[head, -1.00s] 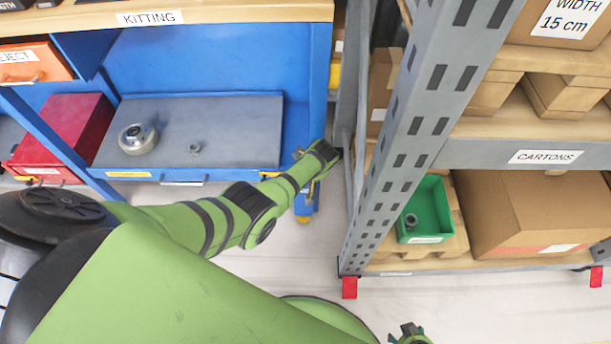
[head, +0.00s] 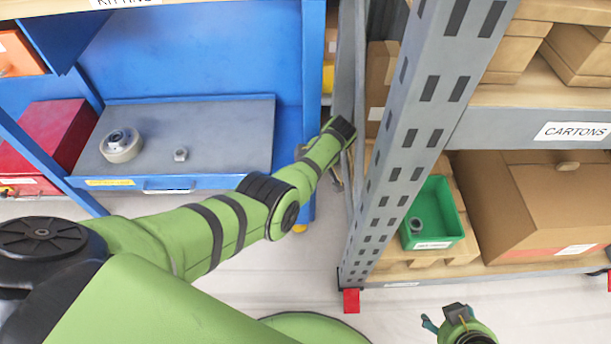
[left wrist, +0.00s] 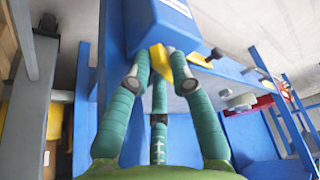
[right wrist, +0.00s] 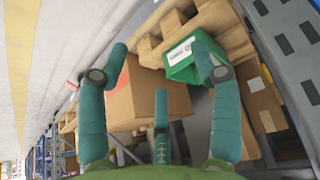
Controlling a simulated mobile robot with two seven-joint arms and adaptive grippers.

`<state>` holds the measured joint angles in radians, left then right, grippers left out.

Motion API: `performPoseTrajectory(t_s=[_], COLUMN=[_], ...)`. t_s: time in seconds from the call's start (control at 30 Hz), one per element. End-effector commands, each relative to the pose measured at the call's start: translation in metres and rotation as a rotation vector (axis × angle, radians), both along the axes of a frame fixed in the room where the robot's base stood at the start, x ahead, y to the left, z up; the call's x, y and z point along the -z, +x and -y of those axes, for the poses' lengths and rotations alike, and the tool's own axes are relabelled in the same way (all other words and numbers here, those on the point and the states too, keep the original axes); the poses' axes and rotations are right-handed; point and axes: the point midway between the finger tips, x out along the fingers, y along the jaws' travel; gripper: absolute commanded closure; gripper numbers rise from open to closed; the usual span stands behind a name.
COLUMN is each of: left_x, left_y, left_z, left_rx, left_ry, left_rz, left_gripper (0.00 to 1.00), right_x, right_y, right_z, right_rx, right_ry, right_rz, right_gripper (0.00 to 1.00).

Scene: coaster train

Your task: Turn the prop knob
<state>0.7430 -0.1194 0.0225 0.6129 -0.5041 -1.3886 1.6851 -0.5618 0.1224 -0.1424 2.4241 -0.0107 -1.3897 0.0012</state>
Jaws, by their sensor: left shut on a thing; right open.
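My left gripper (left wrist: 158,72) has its fingers closed around a yellow piece (left wrist: 161,60) at the lower end of a blue housing (left wrist: 160,22) in the left wrist view. A black knob (left wrist: 216,53) on a short stem sticks out to the right of the fingers, apart from them. I cannot tell which of these is the prop knob. In the head view the left forearm reaches toward the gap between the blue bench and the grey rack, and its fingers are mostly hidden. My right gripper (right wrist: 160,60) is open and empty, and also shows at the bottom of the head view (head: 442,320).
The blue bench (head: 210,180) carries a metal ring (head: 122,146) and a small nut (head: 181,155). A grey rack upright (head: 405,140) stands close right of the left hand. A green bin (head: 437,228) and a carton (head: 530,205) sit on its low shelf.

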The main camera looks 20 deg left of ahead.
Motion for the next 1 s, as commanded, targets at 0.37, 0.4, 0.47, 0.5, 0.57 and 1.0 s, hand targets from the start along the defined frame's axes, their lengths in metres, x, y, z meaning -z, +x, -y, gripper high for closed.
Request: performPoseTrajectory(t_s=[0.37, 0.4, 0.47, 0.5, 0.57, 1.0], left_x=[0.0, 0.0, 0.0, -0.001, -0.001, -0.001], left_y=[0.003, 0.003, 0.003, 0.003, 0.003, 0.003], left_z=[-0.002, -0.002, -0.002, -0.002, -0.002, -0.002], left_rx=[-0.085, -0.089, -0.093, -0.094, -0.097, -0.096], left_ry=[0.003, 0.003, 0.003, 0.003, 0.004, 0.004], left_rz=[0.003, 0.003, 0.003, 0.002, 0.002, 0.002], left_gripper=[1.0, 1.0, 1.0, 1.0, 1.0, 0.54], right_x=[-0.042, -0.045, -0.047, -0.048, -0.05, -0.05], right_y=[0.052, 0.054, 0.056, 0.057, 0.058, 0.058], right_z=[-0.022, -0.023, -0.024, -0.024, -0.024, -0.025], right_rx=[-0.039, -0.041, -0.042, -0.043, -0.044, -0.044], right_ry=[0.055, 0.057, 0.061, 0.062, 0.063, 0.064], right_rz=[0.32, 0.335, 0.349, 0.355, 0.362, 0.364], right_gripper=[0.36, 0.36, 0.36, 0.36, 0.36, 0.36])
